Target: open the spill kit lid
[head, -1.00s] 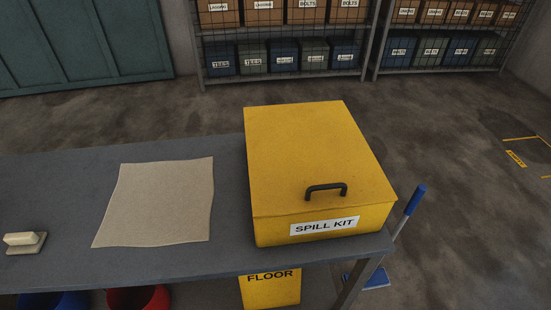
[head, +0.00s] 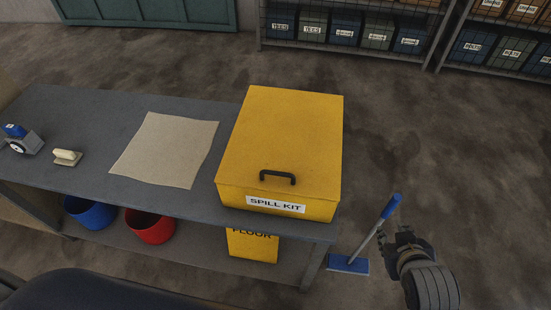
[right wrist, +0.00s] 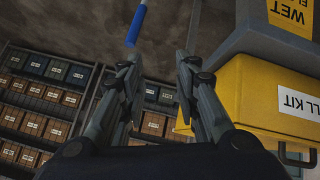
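The yellow spill kit box (head: 285,135) stands on the right end of the grey bench, its lid closed. A dark handle (head: 277,177) sits on top near the front edge, above the SPILL KIT label. The box also shows in the right wrist view (right wrist: 262,95), at the right. My right gripper (head: 397,236) is to the right of the bench and the box, apart from both. In the right wrist view its two fingers (right wrist: 157,62) are spread with nothing between them. My left gripper is not in view.
The grey bench (head: 85,115) holds a beige sheet (head: 167,148), a brush-like block (head: 67,157) and a blue-and-grey tool (head: 22,139). Blue (head: 90,212) and red (head: 150,226) buckets and a yellow floor sign (head: 252,245) are below.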

